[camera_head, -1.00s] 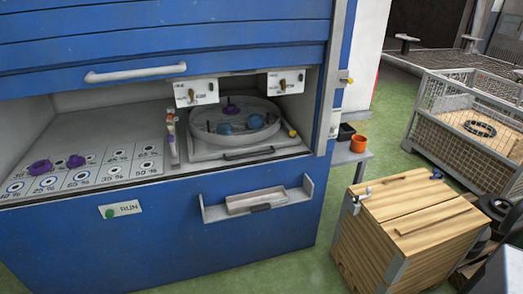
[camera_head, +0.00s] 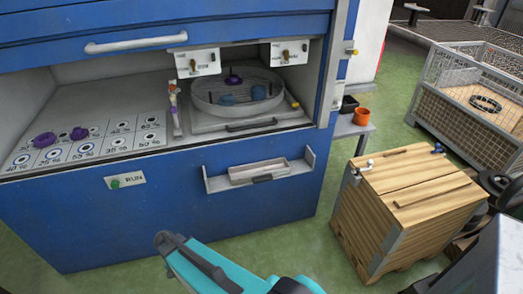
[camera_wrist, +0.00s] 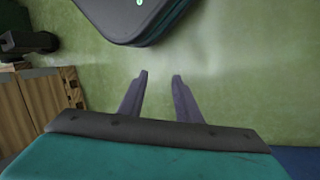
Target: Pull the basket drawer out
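The round grey basket (camera_head: 238,98) sits on a pale drawer plate inside the blue cabinet's bay, with a dark bar handle (camera_head: 252,125) along its front edge. The drawer looks pushed in. Purple and blue knobbed pieces lie in the basket. My gripper shows in the wrist view (camera_wrist: 161,75), with its two grey fingers apart and nothing between them. It points down over the green floor, away from the drawer. In the head view my teal arm reaches in at the bottom, in front of the cabinet; the fingertips cannot be made out there.
A shelf on the cabinet front holds a shallow tray (camera_head: 258,170) below the bay. Two purple pieces (camera_head: 79,133) stand on the marked deck at left. A wooden crate (camera_head: 410,195) stands at right, a wire-mesh crate (camera_head: 465,95) behind. The floor before the cabinet is clear.

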